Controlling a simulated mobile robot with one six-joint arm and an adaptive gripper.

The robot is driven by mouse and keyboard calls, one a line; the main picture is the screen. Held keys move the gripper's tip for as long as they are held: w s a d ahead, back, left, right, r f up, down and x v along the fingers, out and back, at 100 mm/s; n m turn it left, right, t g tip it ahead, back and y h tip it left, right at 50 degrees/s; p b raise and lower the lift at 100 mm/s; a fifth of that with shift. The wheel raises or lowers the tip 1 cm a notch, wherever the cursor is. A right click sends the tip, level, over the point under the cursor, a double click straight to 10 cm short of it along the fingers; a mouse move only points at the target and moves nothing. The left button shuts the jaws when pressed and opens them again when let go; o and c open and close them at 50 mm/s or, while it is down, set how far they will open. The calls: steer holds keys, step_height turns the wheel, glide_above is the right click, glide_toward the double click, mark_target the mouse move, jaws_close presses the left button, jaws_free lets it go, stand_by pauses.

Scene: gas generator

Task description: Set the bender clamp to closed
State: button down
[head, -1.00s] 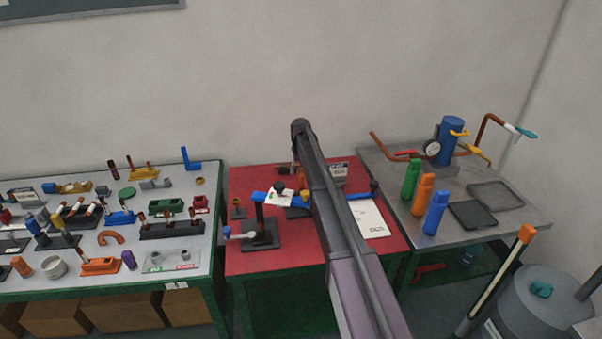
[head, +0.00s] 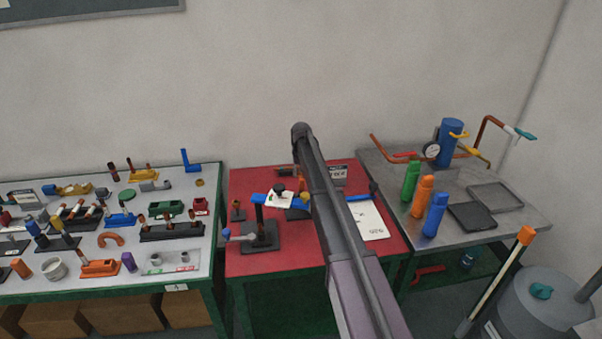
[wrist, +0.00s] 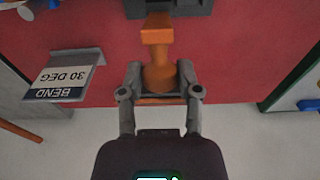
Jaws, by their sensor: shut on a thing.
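In the wrist view an orange handle (wrist: 158,52) with a wider square end stands out from a dark grey block (wrist: 168,8) at the top edge. My gripper (wrist: 160,76) has its two fingers closed on either side of the handle's thicker, rounded part. I cannot tell from the picture whether the clamp is open or closed.
A sign reading BEND 30 DEG (wrist: 68,76) is left of my gripper. A white sheet (head: 368,220) lies on the red table's right side. The grey table at left (head: 205,240) is crowded; green, orange and blue bottles (head: 435,215) stand at right.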

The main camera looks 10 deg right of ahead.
mark_target(302, 178)
steer(key=shift+s+t+b, duration=0.5)
steer(key=shift+s+t, duration=0.95)
steer(key=shift+t, duration=0.35)
steer(key=shift+s, duration=0.35)
steer(key=shift+c, duration=1.5)
jaws_free()
steer(key=shift+w, duration=0.1)
